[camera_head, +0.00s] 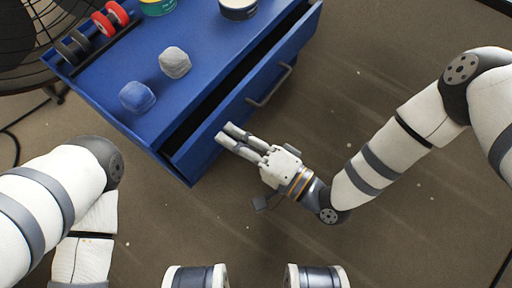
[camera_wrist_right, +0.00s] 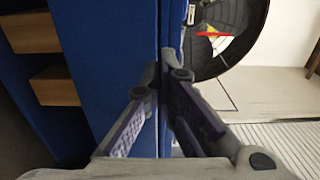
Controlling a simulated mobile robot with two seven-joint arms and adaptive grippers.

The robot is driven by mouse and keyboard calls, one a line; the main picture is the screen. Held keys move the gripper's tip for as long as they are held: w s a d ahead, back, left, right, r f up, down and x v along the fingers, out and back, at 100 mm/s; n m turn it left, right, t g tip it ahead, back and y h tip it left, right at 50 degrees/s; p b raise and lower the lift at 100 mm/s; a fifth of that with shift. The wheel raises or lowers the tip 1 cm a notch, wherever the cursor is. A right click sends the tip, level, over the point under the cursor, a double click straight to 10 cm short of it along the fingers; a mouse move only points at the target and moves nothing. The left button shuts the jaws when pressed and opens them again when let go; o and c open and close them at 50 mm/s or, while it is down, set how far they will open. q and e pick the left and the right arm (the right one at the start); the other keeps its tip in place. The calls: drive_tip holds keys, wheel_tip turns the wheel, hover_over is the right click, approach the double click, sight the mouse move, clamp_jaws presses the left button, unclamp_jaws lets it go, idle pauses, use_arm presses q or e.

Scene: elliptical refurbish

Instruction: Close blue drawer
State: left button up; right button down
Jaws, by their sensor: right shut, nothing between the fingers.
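The blue drawer (camera_head: 210,134) is partly pulled out of the blue cabinet (camera_head: 100,88), and a dark gap shows behind its front panel. A grey bar handle (camera_head: 270,88) is on the drawer front. My right gripper (camera_head: 225,134) is shut and empty, its fingertips at the near part of the drawer front; I cannot tell whether they touch it. In the right wrist view, the right gripper (camera_wrist_right: 165,75) shows in front of blue panels (camera_wrist_right: 100,60). My left arm is at the lower left; its gripper is out of view.
A grey lump (camera_head: 174,62) and a blue lump (camera_head: 137,96) sit on the cabinet top. Red dumbbells (camera_head: 110,18), a dark dumbbell (camera_head: 72,46) and two cans (camera_head: 238,8) are farther back. A black fan (camera_head: 35,40) stands at upper left.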

drive_tip(key=shift+x, duration=1.3)
drive_tip(key=shift+w, duration=0.1)
